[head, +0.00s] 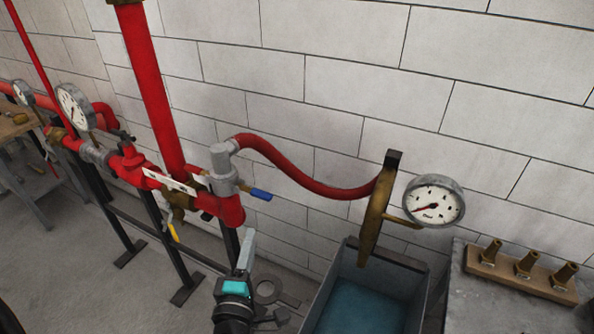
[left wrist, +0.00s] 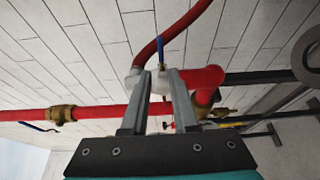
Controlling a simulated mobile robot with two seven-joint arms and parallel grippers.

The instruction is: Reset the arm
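My left gripper (head: 248,238) rises from the bottom of the head view, in front of the red pump piping. Its two fingers stand apart in the left wrist view (left wrist: 160,74), with nothing held between them. Beyond the fingertips is the grey valve fitting (head: 225,170) with a blue lever (head: 261,194). The blue lever also shows in the left wrist view (left wrist: 160,52), apart from the fingers as far as I can tell. My right gripper is in neither view.
A red hose (head: 300,176) runs to a brass nozzle (head: 373,215) beside a pressure gauge (head: 433,201). Below is a grey water tank (head: 416,300). At right, brass fittings stand on a wooden block (head: 510,277). A white block wall is behind.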

